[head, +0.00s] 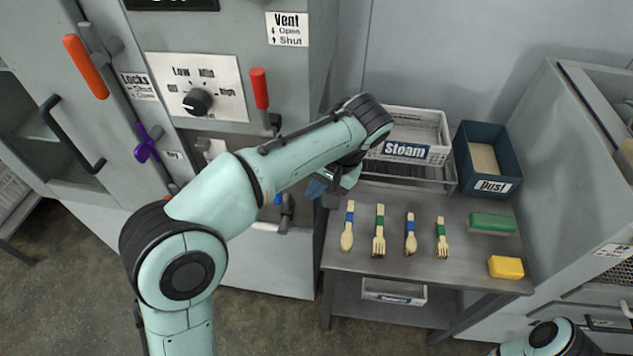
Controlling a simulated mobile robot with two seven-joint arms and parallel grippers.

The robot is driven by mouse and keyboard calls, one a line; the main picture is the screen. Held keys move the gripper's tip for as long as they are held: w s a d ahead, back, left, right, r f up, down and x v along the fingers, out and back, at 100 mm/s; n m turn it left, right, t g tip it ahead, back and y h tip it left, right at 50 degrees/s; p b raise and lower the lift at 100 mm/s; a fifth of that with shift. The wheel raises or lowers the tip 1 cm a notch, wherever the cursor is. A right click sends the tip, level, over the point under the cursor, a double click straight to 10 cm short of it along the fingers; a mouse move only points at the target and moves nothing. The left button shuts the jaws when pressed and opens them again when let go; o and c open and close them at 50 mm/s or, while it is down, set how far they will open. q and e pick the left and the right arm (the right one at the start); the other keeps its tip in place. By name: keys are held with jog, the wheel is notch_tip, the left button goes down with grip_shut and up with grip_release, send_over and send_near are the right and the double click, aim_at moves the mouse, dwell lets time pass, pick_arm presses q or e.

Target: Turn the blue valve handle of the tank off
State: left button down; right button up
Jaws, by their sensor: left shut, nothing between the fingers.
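A small blue piece (277,199) shows just under my left forearm on the lower front of the grey machine, beside a dark and silver valve fitting (287,212). It looks like part of the blue valve handle; the arm hides the rest, so its angle cannot be read. My left gripper (331,199) points down to the right of that fitting, near the left edge of the metal table. It is shut and empty, and appears apart from the fitting. Only a piece of my right arm shows at the bottom right; its gripper is out of view.
The machine carries an orange lever (86,66), a red lever (260,88), a purple handle (147,142) and a black dial (197,101). The table (455,268) holds wooden cutlery, green and yellow blocks, a Steam basket (404,151) and a Dust bin (462,135).

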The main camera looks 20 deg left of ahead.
pick_arm(q)
jog(key=a+f, duration=0.5)
jog(key=a, duration=0.1)
jog(key=shift+s+b, duration=0.15)
jog(key=shift+b, duration=0.15)
